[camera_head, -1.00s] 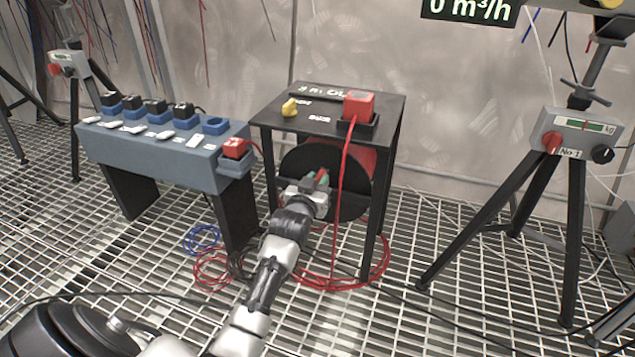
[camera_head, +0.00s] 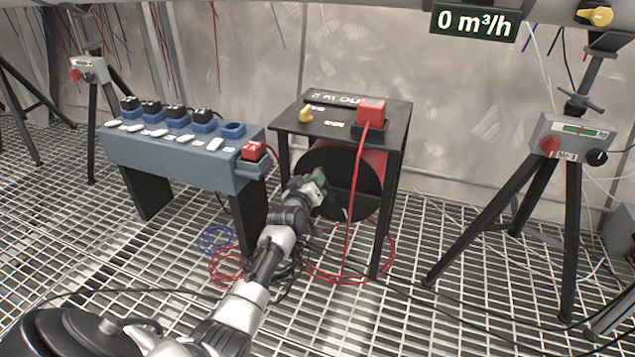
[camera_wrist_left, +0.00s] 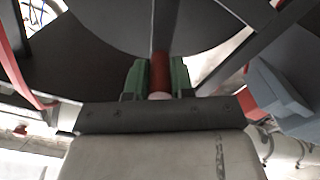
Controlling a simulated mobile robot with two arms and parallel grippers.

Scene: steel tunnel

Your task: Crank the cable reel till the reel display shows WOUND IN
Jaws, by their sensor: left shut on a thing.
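The cable reel (camera_head: 352,178) is a drum with a black round face and a red side, hung under a black table-like stand (camera_head: 392,128). My left gripper (camera_head: 318,182) is at the left part of the reel's face. In the left wrist view its green-padded fingers (camera_wrist_left: 158,78) are shut on a red crank handle (camera_wrist_left: 160,70). The reel display (camera_head: 334,97) on the stand's top is seen at a steep slant, and I cannot read its full text. My right gripper is not in view.
A red plug (camera_head: 371,112) sits in a socket on the stand, its red cable hanging before the reel. A blue-grey socket bench (camera_head: 180,158) stands close left. A black tripod (camera_head: 572,200) stands right. Red cable coils (camera_head: 345,275) lie on the grating floor.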

